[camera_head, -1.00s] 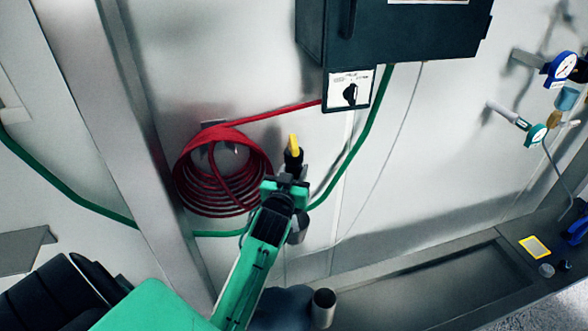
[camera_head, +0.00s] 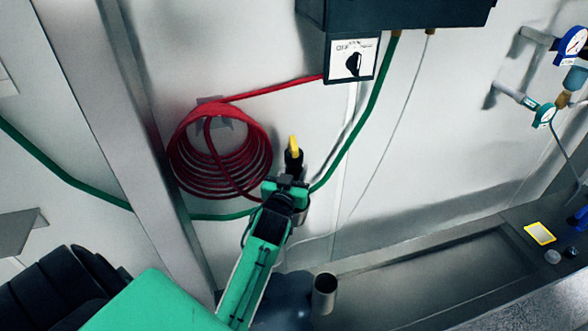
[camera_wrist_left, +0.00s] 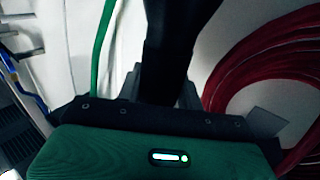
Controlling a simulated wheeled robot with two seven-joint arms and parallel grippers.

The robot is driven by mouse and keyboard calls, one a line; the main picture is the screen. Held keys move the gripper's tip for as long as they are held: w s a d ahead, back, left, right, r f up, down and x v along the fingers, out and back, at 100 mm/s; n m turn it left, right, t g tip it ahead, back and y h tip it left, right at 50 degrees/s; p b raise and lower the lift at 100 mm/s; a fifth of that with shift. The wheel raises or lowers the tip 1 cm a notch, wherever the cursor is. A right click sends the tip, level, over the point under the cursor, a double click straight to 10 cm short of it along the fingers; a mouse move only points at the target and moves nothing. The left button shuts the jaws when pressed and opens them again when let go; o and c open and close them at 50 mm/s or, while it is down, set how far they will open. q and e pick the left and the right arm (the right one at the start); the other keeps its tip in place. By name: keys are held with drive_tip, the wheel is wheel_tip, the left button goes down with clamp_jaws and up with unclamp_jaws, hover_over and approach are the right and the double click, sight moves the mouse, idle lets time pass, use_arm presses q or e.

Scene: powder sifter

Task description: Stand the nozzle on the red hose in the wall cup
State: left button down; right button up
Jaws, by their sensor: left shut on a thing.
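The nozzle (camera_head: 293,158) is black with a yellow tip and points up in the head view. My left gripper (camera_head: 287,185) is shut on it, in front of the wall. In the left wrist view the dark nozzle (camera_wrist_left: 175,50) rises between the jaws. The red hose (camera_head: 220,165) hangs coiled on the wall, left of the gripper. An open-topped grey metal cup (camera_head: 324,293) shows below and right of the gripper, clear of the nozzle. Another metal cylinder shows partly behind the gripper; I cannot tell what it is. My right gripper is out of view.
A dark box (camera_head: 405,14) with a switch plate (camera_head: 350,60) is above. A green hose (camera_head: 372,110) runs down behind my gripper. A metal post (camera_head: 100,110) stands left of the coil. Gauges (camera_head: 570,45) are at the right, above a recessed bench (camera_head: 430,275).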

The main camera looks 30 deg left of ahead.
use_arm(q)
drive_tip(key=shift+f+b, duration=0.8)
drive_tip(key=shift+f, duration=0.6)
drive_tip(key=shift+f+b, duration=0.3)
drive_tip(key=shift+f, duration=0.2)
drive_tip(key=shift+f+b, duration=0.35)
drive_tip(key=shift+f, duration=0.25)
drive_tip(key=c, duration=0.8)
unclamp_jaws()
drive_tip(key=shift+c, duration=0.2)
drive_tip(key=shift+f, duration=0.1)
drive_tip(key=shift+s, duration=0.1)
